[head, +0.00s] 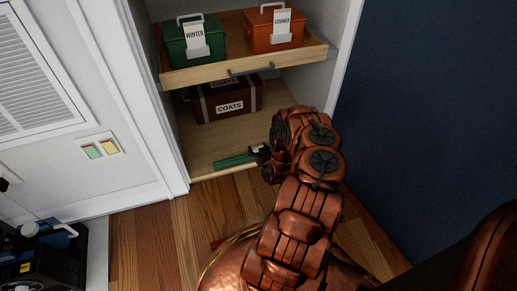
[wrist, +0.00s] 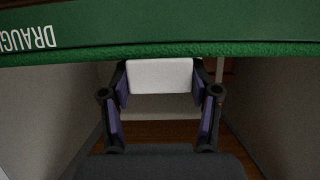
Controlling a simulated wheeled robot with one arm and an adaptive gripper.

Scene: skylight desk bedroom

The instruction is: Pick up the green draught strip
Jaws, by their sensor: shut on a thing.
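The green draught strip (head: 235,160) shows in the head view at the front of the lower shelf, a long narrow bar pointing left from my gripper (head: 260,154). In the wrist view the strip (wrist: 180,32) crosses the whole top of the picture, with white upside-down letters, partly cut off, at its left. A pale block (wrist: 160,75) sits between the two fingers of my gripper (wrist: 160,88), just against the strip's fuzzy edge. My gripper is shut on the strip. I cannot tell whether the strip touches the shelf. My arm hides part of the shelf's right side.
A brown COATS case (head: 228,99) stands at the back of the lower shelf (head: 205,140). Above, a wooden drawer (head: 240,66) holds a green WINTER box (head: 190,42) and an orange SUMMER box (head: 272,32). A white door frame (head: 140,100) is left, a dark blue wall (head: 430,120) right.

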